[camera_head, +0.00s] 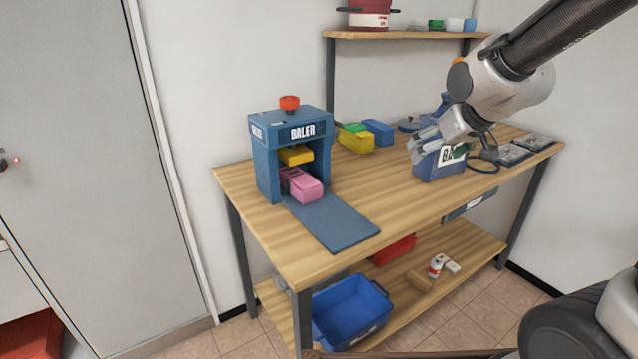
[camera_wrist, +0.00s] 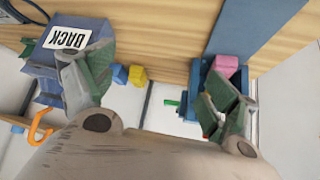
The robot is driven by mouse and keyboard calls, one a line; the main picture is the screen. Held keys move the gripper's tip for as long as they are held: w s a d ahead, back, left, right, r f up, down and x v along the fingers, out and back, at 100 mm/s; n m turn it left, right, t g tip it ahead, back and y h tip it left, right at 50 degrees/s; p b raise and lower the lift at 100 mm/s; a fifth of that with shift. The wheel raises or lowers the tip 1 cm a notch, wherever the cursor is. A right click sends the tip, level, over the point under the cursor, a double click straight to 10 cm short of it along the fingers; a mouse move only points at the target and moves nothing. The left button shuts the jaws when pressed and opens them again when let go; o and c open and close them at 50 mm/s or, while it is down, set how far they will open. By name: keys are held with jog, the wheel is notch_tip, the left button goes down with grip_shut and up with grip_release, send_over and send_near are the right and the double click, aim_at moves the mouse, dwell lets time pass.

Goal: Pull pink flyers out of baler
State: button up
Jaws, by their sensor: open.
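The blue baler (camera_head: 262,165) stands at the left of the wooden workbench, with a red knob on top and a yellow press block (camera_head: 296,154) inside. A stack of pink flyers (camera_head: 303,185) sits in its open front, under the yellow block. A flat dark blue plate (camera_head: 335,220) extends from the opening. My gripper (camera_head: 420,143) is open and empty, raised over the right part of the bench, apart from the baler. In the wrist view my gripper (camera_wrist: 155,92) shows spread fingers, with the pink flyers (camera_wrist: 227,66) beyond the right finger, which partly hides the baler.
A blue bin (camera_head: 350,310) stands on the lower shelf. The bench between the baler and the labelled box is clear.

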jog(key=w+a+f+n+t+y, duration=0.1)
jog(key=w+a+f, duration=0.2)
jog(key=w+a, duration=0.15)
jog(key=w+a+f+n+y, duration=0.1)
jog(key=w+a+f, duration=0.2)
jog(key=a, duration=0.3)
jog(key=n+t+y, duration=0.2)
jog(key=y, duration=0.2)
send_over(306, 197)
jog(key=d, duration=0.4)
jog(key=f, duration=0.9)
jog(key=shift+s+a, duration=0.2)
jog(key=shift+s, duration=0.05)
jog(key=shift+r, duration=0.1)
